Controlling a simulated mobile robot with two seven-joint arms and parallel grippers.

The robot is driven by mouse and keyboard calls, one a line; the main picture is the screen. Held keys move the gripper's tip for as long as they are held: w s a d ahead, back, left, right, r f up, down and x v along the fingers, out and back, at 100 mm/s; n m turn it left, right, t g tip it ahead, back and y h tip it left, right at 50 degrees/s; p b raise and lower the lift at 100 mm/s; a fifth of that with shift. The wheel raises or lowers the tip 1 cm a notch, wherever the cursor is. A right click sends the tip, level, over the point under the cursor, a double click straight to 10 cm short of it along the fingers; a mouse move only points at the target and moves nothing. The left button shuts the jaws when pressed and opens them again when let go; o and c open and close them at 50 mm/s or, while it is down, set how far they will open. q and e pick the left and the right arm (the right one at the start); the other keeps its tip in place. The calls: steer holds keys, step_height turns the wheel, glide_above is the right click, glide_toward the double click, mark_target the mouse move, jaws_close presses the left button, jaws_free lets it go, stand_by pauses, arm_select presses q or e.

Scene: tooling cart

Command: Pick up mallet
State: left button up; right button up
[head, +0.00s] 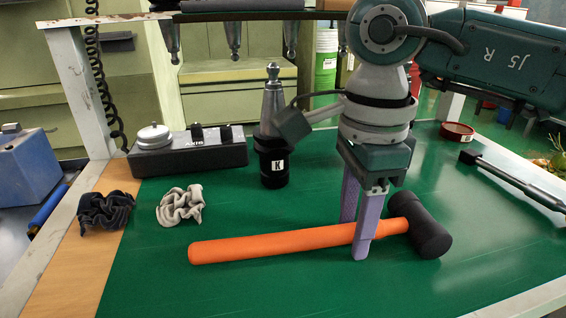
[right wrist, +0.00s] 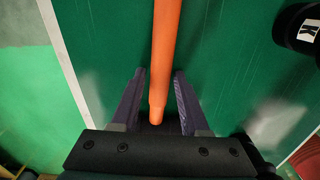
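The mallet lies on the green cart top, with an orange handle (head: 270,243) pointing left and a black head (head: 424,228) at the right. My right gripper (head: 354,238) points down over the handle, close to the head. Its purple fingers stand apart, one in front of the handle and one behind it. In the right wrist view the orange handle (right wrist: 165,50) runs between the open fingers (right wrist: 159,72), with green surface visible on both sides. My left gripper is not in view.
A black tool holder marked K (head: 274,160) stands behind the handle. A dark box with a dial (head: 190,155) and two crumpled cloths (head: 180,205) (head: 105,210) are at the left. A red tin (head: 457,132) and dark bar tool (head: 512,180) are at the right. The front surface is clear.

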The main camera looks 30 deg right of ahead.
jaws_close()
stand_by(1.0)
